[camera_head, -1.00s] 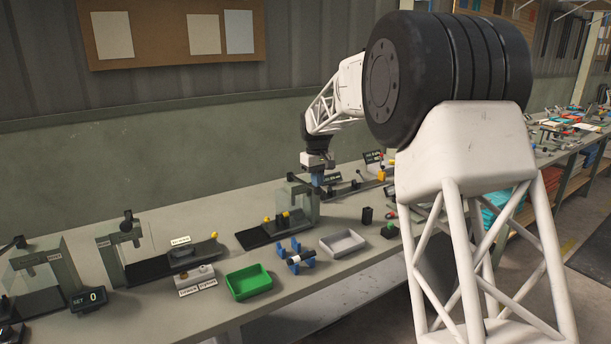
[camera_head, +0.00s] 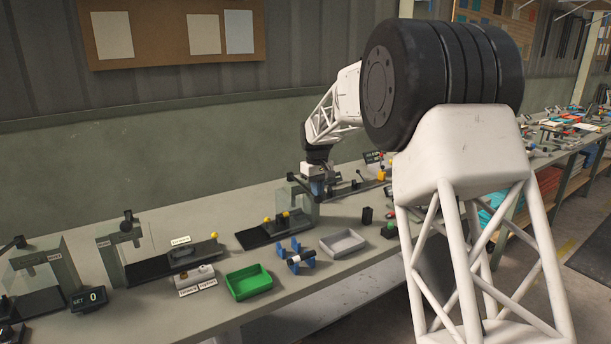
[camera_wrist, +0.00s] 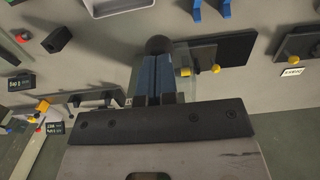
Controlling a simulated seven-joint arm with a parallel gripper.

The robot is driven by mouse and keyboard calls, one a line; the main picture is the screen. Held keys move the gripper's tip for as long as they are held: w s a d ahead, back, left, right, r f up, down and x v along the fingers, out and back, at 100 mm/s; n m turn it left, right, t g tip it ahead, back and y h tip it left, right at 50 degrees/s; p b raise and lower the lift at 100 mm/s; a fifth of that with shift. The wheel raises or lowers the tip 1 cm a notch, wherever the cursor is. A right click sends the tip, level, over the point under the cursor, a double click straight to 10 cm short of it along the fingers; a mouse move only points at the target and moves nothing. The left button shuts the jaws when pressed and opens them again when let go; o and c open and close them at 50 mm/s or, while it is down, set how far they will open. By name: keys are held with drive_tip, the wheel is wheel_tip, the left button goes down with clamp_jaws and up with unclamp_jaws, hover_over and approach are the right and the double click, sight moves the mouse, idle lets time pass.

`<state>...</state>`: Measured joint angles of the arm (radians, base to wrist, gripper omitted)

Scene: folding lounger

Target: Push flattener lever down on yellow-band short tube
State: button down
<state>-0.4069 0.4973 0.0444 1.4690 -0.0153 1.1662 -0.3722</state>
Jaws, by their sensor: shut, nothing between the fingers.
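The flattener stands on a black base plate (camera_head: 262,234) on the bench, with a clear guard and upright at its right end. A round black lever knob (camera_wrist: 158,45) shows just past my fingertips in the wrist view; I cannot tell whether they touch it. My gripper (camera_head: 318,190) is at the flattener's right end, pointing down. Its blue fingers (camera_wrist: 157,76) are shut together and empty. A yellow piece (camera_wrist: 185,72) sits close beside the fingers; I cannot tell whether it is the tube's band. The tube's seat is partly hidden by my gripper.
A dark-and-white tube (camera_head: 301,257) lies on blue cradles in front of the flattener. A grey tray (camera_head: 342,243) and a green tray (camera_head: 249,281) stand near the bench's front edge. A similar lever station (camera_head: 130,245) stands to the left. A black block (camera_head: 367,215) stands to the right.

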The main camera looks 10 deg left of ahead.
drive_tip(key=shift+f, duration=1.1)
drive_tip(key=shift+r, duration=0.15)
wheel_tip(320, 180, up, 10)
idle(1.2)
drive_tip(key=shift+a+f, duration=0.1)
drive_tip(key=shift+f, duration=0.3)
idle(0.4)
